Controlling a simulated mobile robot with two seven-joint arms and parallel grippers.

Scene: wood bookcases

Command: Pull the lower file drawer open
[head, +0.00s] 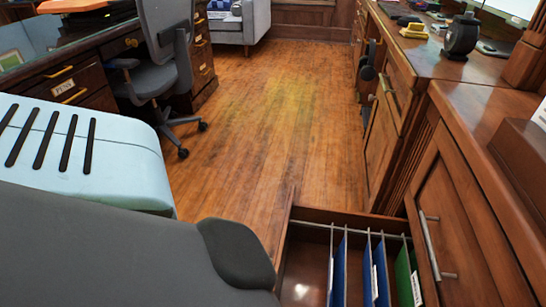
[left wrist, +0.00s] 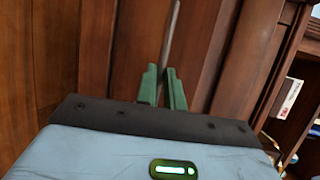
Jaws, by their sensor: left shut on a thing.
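The lower file drawer (head: 350,217) stands pulled out from the right-hand cabinet at the bottom of the head view. Blue (head: 340,270) and green (head: 404,275) hanging folders are in it, and part of its bare bottom shows. Its front is mostly hidden behind my dark grey arm. In the left wrist view my left gripper (left wrist: 163,80) has its green fingers closed around a thin metal bar handle (left wrist: 173,35), in front of brown wood panels. The left gripper is hidden in the head view. My right gripper is in neither view.
Above the drawer is a closed cabinet front with a metal handle (head: 430,245). A desk (head: 60,70) and a grey office chair (head: 165,60) stand at the left. The wood floor (head: 270,110) between them and the cabinets is clear. A grey armchair (head: 240,25) is at the back.

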